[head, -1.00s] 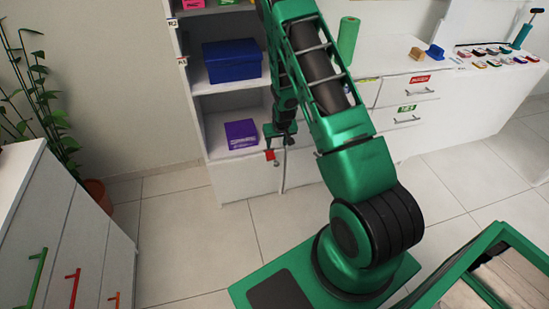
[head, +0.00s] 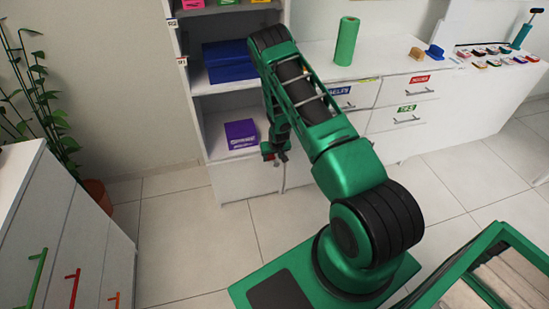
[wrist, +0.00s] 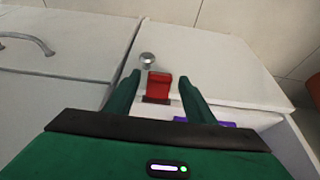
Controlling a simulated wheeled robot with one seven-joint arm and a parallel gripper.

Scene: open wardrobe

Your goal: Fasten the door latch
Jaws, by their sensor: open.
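The red latch (wrist: 159,83) sits on the white wardrobe front in the wrist view, on a dark base. It lies between the two fingertips of my gripper (wrist: 160,78), with a gap showing on each side. My gripper is open and empty. A round silver knob (wrist: 147,60) is on the white door (wrist: 190,55) just beyond the latch. In the head view my gripper (head: 275,154) is in front of the lower shelf edge, above the lower doors (head: 250,181). Only a bit of red shows there beside the fingers.
A purple box (head: 240,134) stands on the lower shelf and a blue box (head: 225,62) on the shelf above, partly behind my arm. Drawers with handles (head: 407,121) are to the right. A plant (head: 45,110) and a white cabinet (head: 75,235) are at left. Floor between is clear.

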